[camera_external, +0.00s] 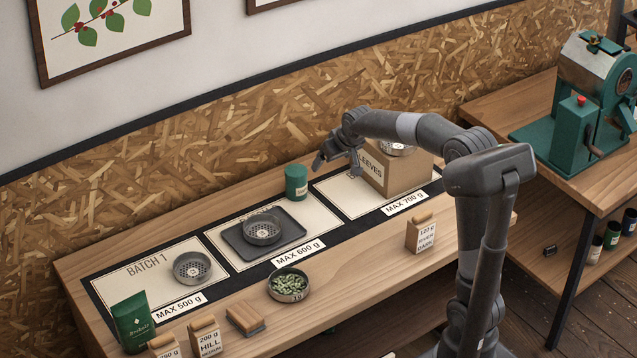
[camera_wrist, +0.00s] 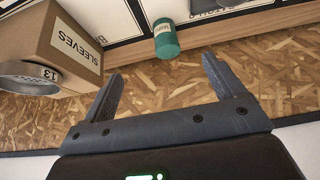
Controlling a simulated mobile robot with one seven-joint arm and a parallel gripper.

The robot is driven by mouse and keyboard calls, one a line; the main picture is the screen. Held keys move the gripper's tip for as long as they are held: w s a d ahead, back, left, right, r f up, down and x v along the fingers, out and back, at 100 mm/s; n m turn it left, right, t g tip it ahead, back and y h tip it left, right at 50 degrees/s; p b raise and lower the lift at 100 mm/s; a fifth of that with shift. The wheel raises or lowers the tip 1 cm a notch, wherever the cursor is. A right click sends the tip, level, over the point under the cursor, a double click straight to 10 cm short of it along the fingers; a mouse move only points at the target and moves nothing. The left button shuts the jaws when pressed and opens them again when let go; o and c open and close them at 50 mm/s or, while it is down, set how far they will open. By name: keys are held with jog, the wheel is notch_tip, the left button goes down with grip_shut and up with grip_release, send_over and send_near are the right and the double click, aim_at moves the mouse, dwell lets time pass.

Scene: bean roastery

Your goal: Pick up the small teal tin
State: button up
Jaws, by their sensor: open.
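The small teal tin (camera_external: 296,183) stands upright at the back of the wooden bench, between the middle and right mats. In the wrist view the tin (camera_wrist: 166,40) shows at the top centre, beyond the fingertips and apart from them. My gripper (camera_external: 338,166) is in the air to the right of the tin, near the cardboard box. In the wrist view my gripper (camera_wrist: 160,78) has its two fingers spread wide with nothing between them.
A cardboard SLEEVES box (camera_external: 400,173) with a metal sieve pan (camera_external: 397,149) on top stands on the right mat, close to my gripper. A grey tray (camera_external: 283,239) bearing another pan (camera_external: 262,229) lies on the middle mat. The OSB wall panel (camera_external: 150,170) runs behind the bench.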

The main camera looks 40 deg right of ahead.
send_near(299, 173)
jog(key=f, duration=0.2)
jog(key=x, duration=0.7)
jog(key=w+x, duration=0.1)
jog(key=x, duration=0.3)
jog(key=shift+w+r, duration=0.1)
jog(key=shift+r, duration=0.15)
jog(key=c, duration=1.2)
